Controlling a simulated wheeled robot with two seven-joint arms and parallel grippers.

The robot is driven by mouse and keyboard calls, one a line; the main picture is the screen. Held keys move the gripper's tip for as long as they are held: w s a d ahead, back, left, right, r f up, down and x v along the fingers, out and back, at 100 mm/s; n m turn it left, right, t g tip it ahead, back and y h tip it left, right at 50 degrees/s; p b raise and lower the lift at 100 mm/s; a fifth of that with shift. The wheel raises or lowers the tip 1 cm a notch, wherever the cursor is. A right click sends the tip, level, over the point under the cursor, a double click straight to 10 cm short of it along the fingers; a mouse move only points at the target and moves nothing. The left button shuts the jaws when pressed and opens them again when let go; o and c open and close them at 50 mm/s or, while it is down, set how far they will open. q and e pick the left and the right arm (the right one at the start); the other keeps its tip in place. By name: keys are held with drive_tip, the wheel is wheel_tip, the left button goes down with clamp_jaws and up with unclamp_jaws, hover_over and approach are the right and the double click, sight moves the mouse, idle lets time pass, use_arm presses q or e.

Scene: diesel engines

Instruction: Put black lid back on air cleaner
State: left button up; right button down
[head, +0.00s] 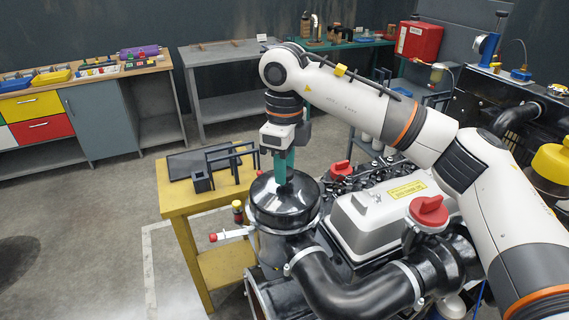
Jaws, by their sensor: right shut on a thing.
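The black lid (285,208) is a glossy round dome over the top of the air cleaner (270,248) at the engine's near left corner. From this angle I cannot tell whether it is fully seated or slightly above the rim. My right gripper (284,172) points straight down over the lid's middle, its teal fingers shut on the lid's top. The exact grip point is hidden by the fingers. My left gripper is not in view.
A thick black intake pipe (340,287) curves along the engine's front. The silver valve cover (375,217) and a red cap (429,210) lie right of the lid. A yellow table (178,198) with black frames stands behind left. Open floor lies left.

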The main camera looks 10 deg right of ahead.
idle(0.3)
drive_tip(key=c, duration=0.9)
unclamp_jaws()
drive_tip(key=shift+f, duration=0.1)
drive_tip(key=shift+c, duration=0.9)
drive_tip(key=shift+r+p, duration=2.35)
drive_tip(key=shift+r, duration=1.75)
drive_tip(key=shift+f, duration=0.1)
